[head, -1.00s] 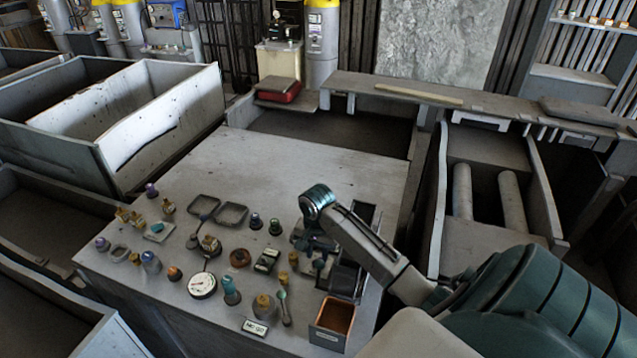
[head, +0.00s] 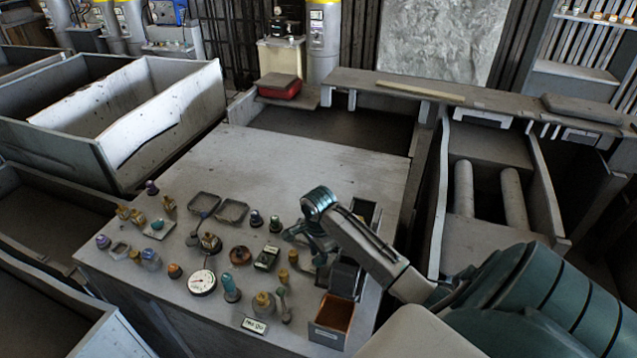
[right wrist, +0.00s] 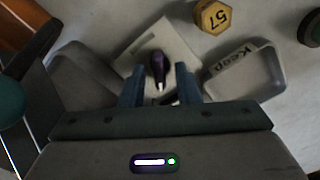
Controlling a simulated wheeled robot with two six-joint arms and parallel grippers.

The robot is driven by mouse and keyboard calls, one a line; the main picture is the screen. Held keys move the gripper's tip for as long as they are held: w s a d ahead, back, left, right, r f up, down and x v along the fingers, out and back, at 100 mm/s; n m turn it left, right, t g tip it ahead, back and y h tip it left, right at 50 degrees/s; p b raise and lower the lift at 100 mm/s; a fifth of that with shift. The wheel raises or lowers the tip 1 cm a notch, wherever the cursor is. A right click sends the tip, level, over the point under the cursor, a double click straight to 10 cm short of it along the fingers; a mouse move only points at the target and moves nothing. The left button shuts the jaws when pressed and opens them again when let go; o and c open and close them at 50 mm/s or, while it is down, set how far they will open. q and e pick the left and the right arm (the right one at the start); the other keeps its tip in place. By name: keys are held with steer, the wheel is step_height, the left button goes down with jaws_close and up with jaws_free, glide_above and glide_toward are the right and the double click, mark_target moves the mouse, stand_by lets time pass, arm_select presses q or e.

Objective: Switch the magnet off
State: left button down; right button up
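In the right wrist view, a purple-black knob or lever (right wrist: 158,66) with a pale tip stands on a light grey square plate (right wrist: 143,40); it may be the magnet's switch, but I cannot tell for sure. My right gripper (right wrist: 159,72) is open, its two blue-grey fingers on either side of the knob with a visible gap at each side. In the head view my right gripper (head: 305,236) hangs low over the right part of the bench, and its arm hides part of what lies beneath. My left gripper is not in view.
A tray marked "Keep" (right wrist: 245,75) lies right of the fingers, another grey tray (right wrist: 82,75) left. A yellow hexagonal piece (right wrist: 212,17) marked 57 is near. A dial gauge (head: 202,283) and several small parts crowd the bench front; the bench's back (head: 300,160) is clear.

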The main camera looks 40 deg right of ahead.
jaws_close()
steer(key=n, duration=0.3)
steer(key=shift+n, duration=1)
steer(key=n, duration=0.2)
steer(key=shift+n, duration=1.4)
steer(key=n, duration=0.4)
steer(key=shift+o, duration=0.2)
jaws_free()
